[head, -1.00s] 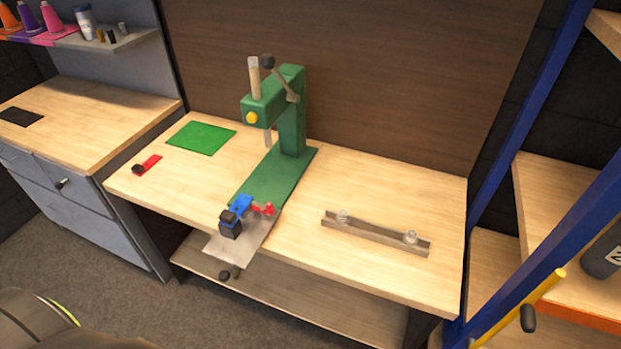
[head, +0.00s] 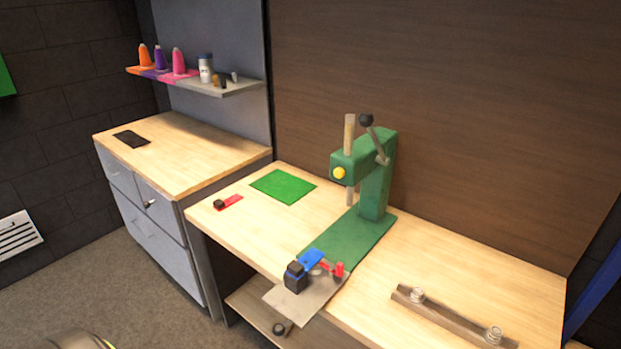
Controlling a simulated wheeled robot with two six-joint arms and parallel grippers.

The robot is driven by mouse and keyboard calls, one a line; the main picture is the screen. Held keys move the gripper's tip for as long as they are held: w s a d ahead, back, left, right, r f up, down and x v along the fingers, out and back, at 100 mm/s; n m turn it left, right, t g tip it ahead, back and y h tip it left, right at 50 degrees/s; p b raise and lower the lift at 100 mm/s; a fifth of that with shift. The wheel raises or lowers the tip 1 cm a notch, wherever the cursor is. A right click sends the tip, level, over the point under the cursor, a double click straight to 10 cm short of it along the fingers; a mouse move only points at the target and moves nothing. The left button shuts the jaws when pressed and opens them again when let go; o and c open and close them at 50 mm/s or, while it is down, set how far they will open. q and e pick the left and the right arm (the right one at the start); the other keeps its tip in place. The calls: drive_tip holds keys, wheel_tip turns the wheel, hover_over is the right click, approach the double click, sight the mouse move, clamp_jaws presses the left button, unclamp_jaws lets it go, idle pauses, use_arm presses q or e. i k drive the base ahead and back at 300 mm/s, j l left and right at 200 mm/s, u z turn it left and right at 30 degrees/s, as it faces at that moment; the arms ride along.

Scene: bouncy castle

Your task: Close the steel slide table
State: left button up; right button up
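The steel slide table (head: 318,304) is a flat grey plate at the front of the green press (head: 375,185) on the wooden bench. It sticks out over the bench's front edge. A dark round knob (head: 279,328) sits below its front. A blue piece with a black block (head: 295,276) and a red piece (head: 338,269) sit on or just behind the plate. Neither gripper is in view.
A grey drawer cabinet (head: 160,235) with a wooden top stands to the left. A green mat (head: 283,186), a small red piece (head: 230,202) and a rail with two clear knobs (head: 450,318) lie on the bench. Spools stand on a shelf (head: 215,91).

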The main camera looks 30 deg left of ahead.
sight(299, 301)
drive_tip(key=u, duration=1.35)
